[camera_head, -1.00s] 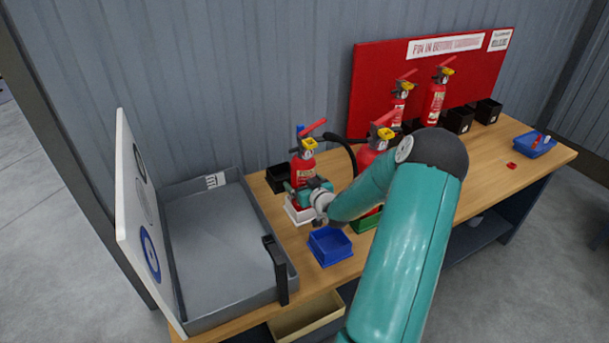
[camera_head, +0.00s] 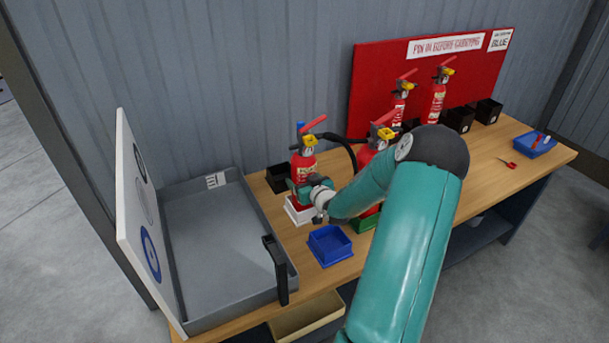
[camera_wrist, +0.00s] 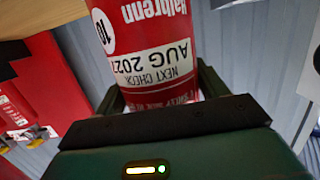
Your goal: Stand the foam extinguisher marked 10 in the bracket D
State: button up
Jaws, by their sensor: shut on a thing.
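The foam extinguisher marked 10 (camera_head: 303,166) is red, with a yellow part, a red lever and a blue tip at its top. It is upright over a white open box (camera_head: 298,213) on the bench. I cannot tell whether its base is clear of that box. My gripper (camera_head: 304,188) is shut around its lower body. In the wrist view its body (camera_wrist: 155,50) fills the space between the jaws, with the round 10 mark and an upside-down check label showing. No letter D is readable on any bracket.
Another red extinguisher (camera_head: 367,157) stands close right, by a green box (camera_head: 365,222), partly behind my arm. A black box (camera_head: 277,180) is behind left. Two extinguishers and black boxes (camera_head: 461,119) stand by the red board (camera_head: 380,62). A blue bin (camera_head: 330,246) and grey tray (camera_head: 217,235) are nearer.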

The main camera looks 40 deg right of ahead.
aim_at(303, 164)
jog(key=shift+r, duration=3.05)
